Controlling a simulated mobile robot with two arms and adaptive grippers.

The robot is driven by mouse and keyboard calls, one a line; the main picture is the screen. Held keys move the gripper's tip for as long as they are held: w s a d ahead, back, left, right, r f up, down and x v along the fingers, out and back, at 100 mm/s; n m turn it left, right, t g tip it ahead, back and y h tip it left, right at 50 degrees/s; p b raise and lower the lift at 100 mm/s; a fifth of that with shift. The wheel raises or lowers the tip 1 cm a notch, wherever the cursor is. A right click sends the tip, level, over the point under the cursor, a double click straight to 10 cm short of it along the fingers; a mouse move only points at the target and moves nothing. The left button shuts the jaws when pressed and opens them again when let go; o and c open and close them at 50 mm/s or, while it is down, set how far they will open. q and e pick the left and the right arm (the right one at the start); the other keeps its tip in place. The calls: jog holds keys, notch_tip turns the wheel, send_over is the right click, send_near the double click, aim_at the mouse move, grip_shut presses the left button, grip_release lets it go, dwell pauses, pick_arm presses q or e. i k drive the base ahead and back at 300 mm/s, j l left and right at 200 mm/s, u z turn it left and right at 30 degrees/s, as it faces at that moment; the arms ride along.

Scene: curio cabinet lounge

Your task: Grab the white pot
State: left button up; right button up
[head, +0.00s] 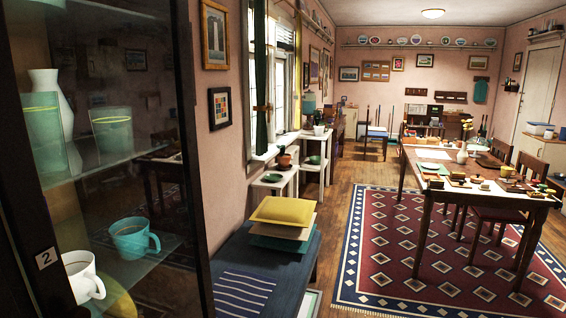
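No thing is clearly the white pot from here. A small pale pot-like object (319,130) stands on the far white side stand by the window, too small to tell its kind. In the dark cabinet at left, a white cup with a handle (83,277) sits low and a white vase (50,105) stands on the upper shelf, partly hidden by a greenish glass (42,135). Neither of my grippers is in view.
A blue bench (262,268) with stacked cushions (284,211) runs along the wall. A cluttered table (432,170) stands at right. The patterned rug (400,262) has open floor.

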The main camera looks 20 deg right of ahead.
aim_at(320, 129)
jog(key=i+l+u, duration=0.1)
jog(key=l+u, duration=0.8)
jog(key=l, duration=0.25)
jog(key=l+u, duration=0.65)
jog(key=l, duration=1.25)
jog(key=l+u, duration=0.2)
jog(key=l, duration=1.2)
jog(key=l+u, duration=0.15)
jog(key=l, duration=1.2)
jog(key=k+l+u, duration=0.1)
jog(key=l, duration=1.3)
jog(key=i+l+u, duration=0.1)
jog(key=l+u, duration=0.25)
jog(key=l, duration=1.1)
jog(key=k+l+u, duration=0.1)
jog(key=l+u, duration=0.2)
jog(key=l, duration=1.1)
jog(key=l+z, duration=0.15)
jog(key=l, duration=0.7)
jog(key=l+z, duration=0.15)
jog(key=l, duration=0.7)
jog(key=i+l+z, duration=0.15)
jog(key=l, duration=0.7)
jog(key=l+z, duration=0.8)
jog(key=z, duration=0.2)
